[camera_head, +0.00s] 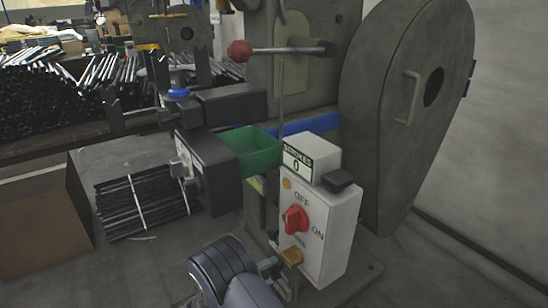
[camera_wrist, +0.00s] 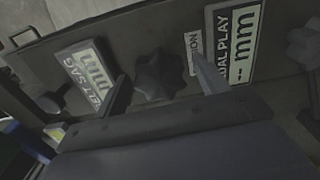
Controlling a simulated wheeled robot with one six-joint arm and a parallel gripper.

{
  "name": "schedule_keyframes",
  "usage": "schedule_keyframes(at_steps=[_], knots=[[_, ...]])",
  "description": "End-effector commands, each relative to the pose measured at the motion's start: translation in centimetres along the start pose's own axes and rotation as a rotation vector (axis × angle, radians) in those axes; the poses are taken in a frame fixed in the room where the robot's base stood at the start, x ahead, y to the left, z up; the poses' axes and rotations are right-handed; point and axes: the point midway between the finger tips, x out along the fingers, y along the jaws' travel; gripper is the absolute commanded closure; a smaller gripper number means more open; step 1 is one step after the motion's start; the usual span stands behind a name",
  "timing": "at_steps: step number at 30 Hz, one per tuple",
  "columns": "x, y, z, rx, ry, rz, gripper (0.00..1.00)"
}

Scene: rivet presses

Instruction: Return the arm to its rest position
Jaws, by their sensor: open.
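My arm reaches up from the bottom of the head view, with a rounded dark grey link in front. My gripper (camera_head: 279,276) is beside the lower left of the white control box (camera_head: 325,225), partly hidden by my arm. In the wrist view my gripper (camera_wrist: 163,84) is open, its two fingers apart. A dark star-shaped knob (camera_wrist: 163,73) appears between them in the picture, on a dark panel (camera_wrist: 135,32). I cannot tell whether the fingers touch it. Nothing is seen held.
The control box has a red switch (camera_head: 295,219) and a "0" display. The press wheel housing (camera_head: 400,100) stands right. A red-ball lever (camera_head: 240,51), green bin (camera_head: 252,148) and dark rod bundle (camera_head: 150,200) are nearby. The panel bears "mm" labels (camera_wrist: 83,66). Floor shows at lower left.

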Motion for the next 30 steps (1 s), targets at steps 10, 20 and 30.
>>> schedule_keyframes(at_steps=[10, 20, 30], knots=[[1.53, 0.09, -0.01, -0.22, 0.0, 0.0, 0.31], [1.51, 0.18, -0.03, -0.493, 0.0, 0.001, 0.31], [1.51, 0.35, -0.02, -0.784, 0.0, 0.001, 0.31]])
